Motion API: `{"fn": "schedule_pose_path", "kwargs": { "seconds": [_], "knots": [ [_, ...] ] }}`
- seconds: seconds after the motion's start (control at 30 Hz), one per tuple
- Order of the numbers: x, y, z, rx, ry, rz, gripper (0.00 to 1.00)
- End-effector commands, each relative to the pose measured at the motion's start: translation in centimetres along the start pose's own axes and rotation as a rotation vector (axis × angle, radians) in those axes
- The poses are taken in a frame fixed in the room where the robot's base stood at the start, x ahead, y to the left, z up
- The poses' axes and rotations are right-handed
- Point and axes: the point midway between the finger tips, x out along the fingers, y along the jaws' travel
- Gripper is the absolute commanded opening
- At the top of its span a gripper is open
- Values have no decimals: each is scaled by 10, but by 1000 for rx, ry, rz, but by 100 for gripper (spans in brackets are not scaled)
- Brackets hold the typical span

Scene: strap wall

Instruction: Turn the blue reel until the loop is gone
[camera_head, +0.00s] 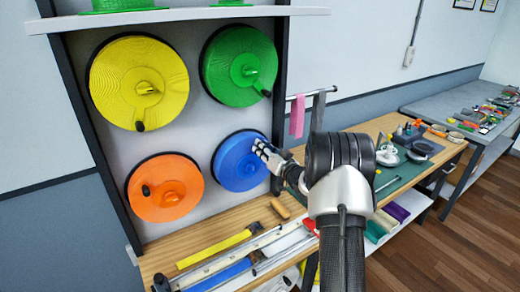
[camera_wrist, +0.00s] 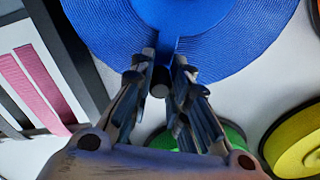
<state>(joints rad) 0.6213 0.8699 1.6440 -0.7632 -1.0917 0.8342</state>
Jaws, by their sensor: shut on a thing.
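The blue reel (camera_head: 239,161) hangs at the lower right of the wall panel. It fills the top of the wrist view (camera_wrist: 235,35). My gripper (camera_head: 262,148) reaches to the reel's right side. In the wrist view its fingers (camera_wrist: 164,62) are closed around the reel's blue crank, with the dark handle knob (camera_wrist: 160,84) between them. The fingers and hand hide part of the crank and the reel's right edge. A blue strap (camera_head: 224,273) lies along the bench front below. I cannot make out a loop or how the strap joins the reel.
A yellow reel (camera_head: 117,84), a green reel (camera_head: 222,73) and an orange reel (camera_head: 150,203) share the panel. A yellow strap (camera_head: 214,249) and metal rails lie on the bench (camera_head: 160,262). Pink (camera_head: 297,117) and grey straps hang from a bar close to my arm.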

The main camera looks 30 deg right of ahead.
Motion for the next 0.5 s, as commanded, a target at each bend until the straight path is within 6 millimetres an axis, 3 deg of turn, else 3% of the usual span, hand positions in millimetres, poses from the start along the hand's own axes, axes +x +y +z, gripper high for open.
{"fn": "schedule_pose_path", "kwargs": {
  "seconds": [0.5],
  "knots": [
    [-3, 12, 2, -5, -4, 18, 0]
  ]
}}
